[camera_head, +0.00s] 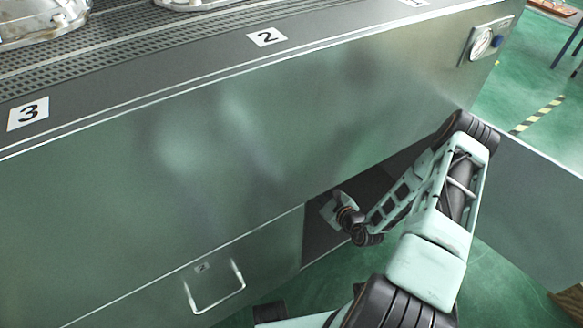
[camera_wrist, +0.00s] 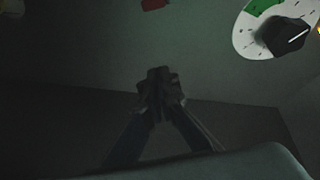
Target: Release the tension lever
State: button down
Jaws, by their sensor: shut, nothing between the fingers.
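My gripper (camera_wrist: 158,78) is shut and empty in the dark space of the wrist view, its fingertips together. A small red piece (camera_wrist: 154,4) is cut off by the top edge, above and apart from the fingertips. I cannot tell whether it belongs to the tension lever; no lever shows clearly. In the head view my arm reaches into a dark open compartment (camera_head: 322,235) low in the machine's front. The fingers cannot be made out there.
A white dial (camera_wrist: 247,38) with a green sector and black knob (camera_wrist: 284,35) is at the upper right. The machine front (camera_head: 200,150) bears a closed drawer with a handle (camera_head: 217,303). An open door panel (camera_head: 530,195) stands right of my arm. A gauge (camera_head: 482,42) is far right.

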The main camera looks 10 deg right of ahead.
jog(key=w+a+f+m+t+h+b, duration=0.15)
jog(key=w+a+b, duration=0.25)
jog(key=w, duration=0.7)
jog(key=shift+s+a+r+n, duration=0.1)
jog(key=shift+s+a+r, duration=0.1)
jog(key=shift+r, duration=0.3)
jog(key=shift+s+a+r+n, duration=0.15)
jog(key=shift+a+r, duration=0.1)
jog(key=shift+r, duration=0.3)
jog(key=shift+s+a+r, duration=0.15)
jog(key=shift+a+r, duration=0.05)
jog(key=shift+r, duration=0.3)
jog(key=m+y+p, duration=0.1)
jog(key=r+m+g+y+p, duration=0.1)
jog(key=m+p, duration=0.1)
jog(key=shift+s+a+r, duration=0.15)
jog(key=shift+a+r, duration=0.1)
jog(key=shift+a, duration=0.15)
jog(key=shift+r, duration=0.15)
